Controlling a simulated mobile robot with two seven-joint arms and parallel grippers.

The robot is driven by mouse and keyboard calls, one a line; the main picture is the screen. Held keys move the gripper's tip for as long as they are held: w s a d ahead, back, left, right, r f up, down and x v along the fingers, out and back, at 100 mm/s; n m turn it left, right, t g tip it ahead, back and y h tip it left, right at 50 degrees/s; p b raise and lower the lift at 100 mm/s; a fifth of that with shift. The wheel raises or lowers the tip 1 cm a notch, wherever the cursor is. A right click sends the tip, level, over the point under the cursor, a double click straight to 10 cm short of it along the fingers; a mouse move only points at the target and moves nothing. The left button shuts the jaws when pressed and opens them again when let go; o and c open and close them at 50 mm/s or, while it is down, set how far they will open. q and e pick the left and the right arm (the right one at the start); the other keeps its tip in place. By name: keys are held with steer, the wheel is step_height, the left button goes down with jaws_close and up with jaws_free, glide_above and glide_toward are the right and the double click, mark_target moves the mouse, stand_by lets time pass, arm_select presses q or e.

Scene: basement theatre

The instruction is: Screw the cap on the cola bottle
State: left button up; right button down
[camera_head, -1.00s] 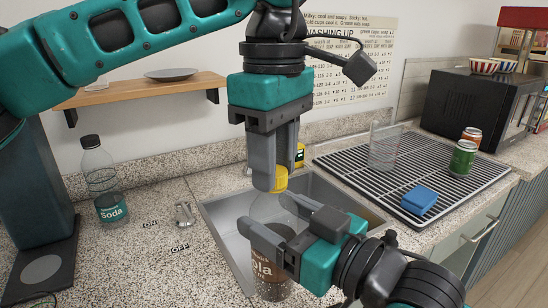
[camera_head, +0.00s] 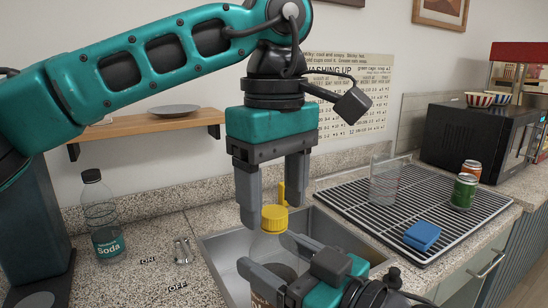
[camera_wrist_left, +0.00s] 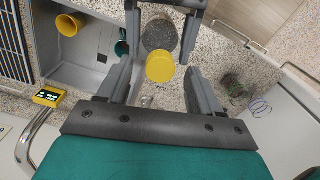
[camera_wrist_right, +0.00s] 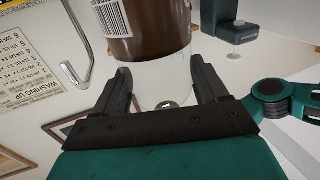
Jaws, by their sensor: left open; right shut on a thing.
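The cola bottle (camera_head: 262,299) is low in the head view, with its clear upper part below the cap. Its brown liquid and barcode label show in the right wrist view (camera_wrist_right: 150,22). My right gripper (camera_head: 268,255) is shut around the bottle's clear part. The yellow cap (camera_head: 274,219) sits at the top of the bottle; how tightly it is seated I cannot tell. My left gripper (camera_head: 272,205) points down from above, open, with its fingers apart on either side of the cap. The cap also shows between those fingers in the left wrist view (camera_wrist_left: 160,66).
A sink (camera_head: 228,255) lies behind and around the bottle. A drying rack (camera_head: 345,207) on the right holds a glass, a blue sponge (camera_head: 422,236) and cans. A yellow cup (camera_wrist_left: 70,24) shows in the left wrist view.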

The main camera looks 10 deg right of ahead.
arm_select(q)
step_height(320, 180, up, 11)
stand_by(0.4)
stand_by(0.5)
